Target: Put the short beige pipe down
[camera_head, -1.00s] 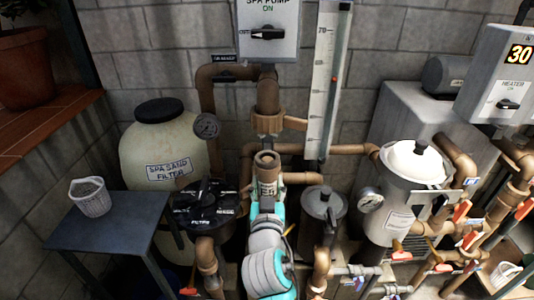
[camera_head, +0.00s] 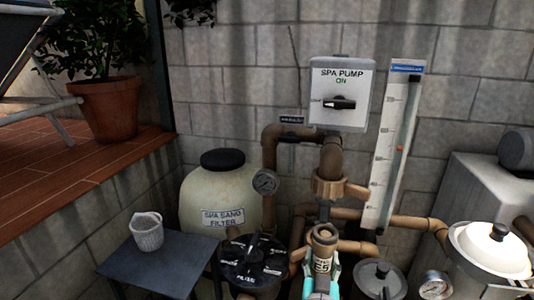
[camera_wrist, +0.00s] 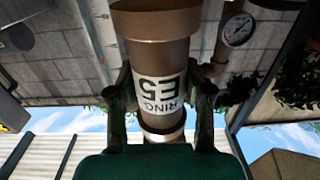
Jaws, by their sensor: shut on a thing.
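The short beige pipe (camera_head: 323,238) is in my gripper (camera_head: 321,272), low in the middle of the head view. It has a flared open collar at its top and a white label. In the wrist view the pipe (camera_wrist: 160,55) fills the middle, and its label reads "RING E5" upside down. My gripper's dark fingers (camera_wrist: 163,88) are shut on it from both sides around the label. In the head view the pipe is in front of the fixed brown pipework (camera_head: 328,188); I cannot tell the gap in depth. The gripper's lower part is cut off.
A grey side table (camera_head: 170,262) holding a white basket (camera_head: 147,232) stands at left, with bare top around the basket. The spa sand filter (camera_head: 222,190), black filter lid (camera_head: 254,262), grey lidded canister (camera_head: 379,278) and white-lidded canister (camera_head: 492,250) crowd the space around the pipe.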

